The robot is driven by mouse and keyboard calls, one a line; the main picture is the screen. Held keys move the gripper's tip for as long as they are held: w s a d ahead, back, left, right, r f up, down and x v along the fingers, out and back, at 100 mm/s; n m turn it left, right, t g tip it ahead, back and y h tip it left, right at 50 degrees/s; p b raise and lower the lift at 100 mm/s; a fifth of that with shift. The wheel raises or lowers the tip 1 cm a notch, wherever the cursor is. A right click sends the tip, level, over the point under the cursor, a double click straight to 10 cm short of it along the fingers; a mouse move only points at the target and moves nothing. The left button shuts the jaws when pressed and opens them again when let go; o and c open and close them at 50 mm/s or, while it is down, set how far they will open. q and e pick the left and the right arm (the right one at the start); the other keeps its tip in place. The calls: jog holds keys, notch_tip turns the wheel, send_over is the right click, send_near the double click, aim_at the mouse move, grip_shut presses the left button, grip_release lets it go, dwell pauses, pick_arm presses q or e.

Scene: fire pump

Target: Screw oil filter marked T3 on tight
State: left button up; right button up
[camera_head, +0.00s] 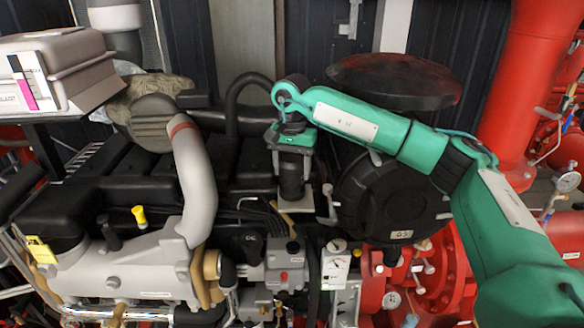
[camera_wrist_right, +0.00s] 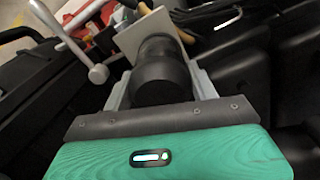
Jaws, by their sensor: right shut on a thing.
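A black cylindrical filter (camera_head: 291,180) stands upright among the engine parts in the head view, its lower end close to a pale plate (camera_head: 309,200). My right gripper (camera_head: 293,158) comes from above and is shut on it. In the right wrist view the filter (camera_wrist_right: 160,82) sits between the two grey fingers of my gripper (camera_wrist_right: 163,90), with the pale plate (camera_wrist_right: 130,37) behind it. No T3 mark can be read on the filter. I cannot tell whether its end touches the plate. My left gripper is not in view.
A large black round housing (camera_head: 385,190) marked G3 stands close to the right of the filter. A grey pipe (camera_head: 194,175) and black hoses lie to its left. A small grey lever (camera_head: 328,202) stands beside the plate. Red pipes and gauges fill the right side.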

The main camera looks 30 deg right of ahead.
jog(key=shift+f, duration=0.1)
dwell(0.7)
jog(key=o, duration=0.5)
jog(key=c, duration=0.7)
jog(key=shift+m+b, duration=0.4)
jog(key=shift+m, duration=0.6)
jog(key=shift+c, duration=0.2)
jog(key=shift+m, duration=0.8)
jog(key=shift+c, duration=1.4)
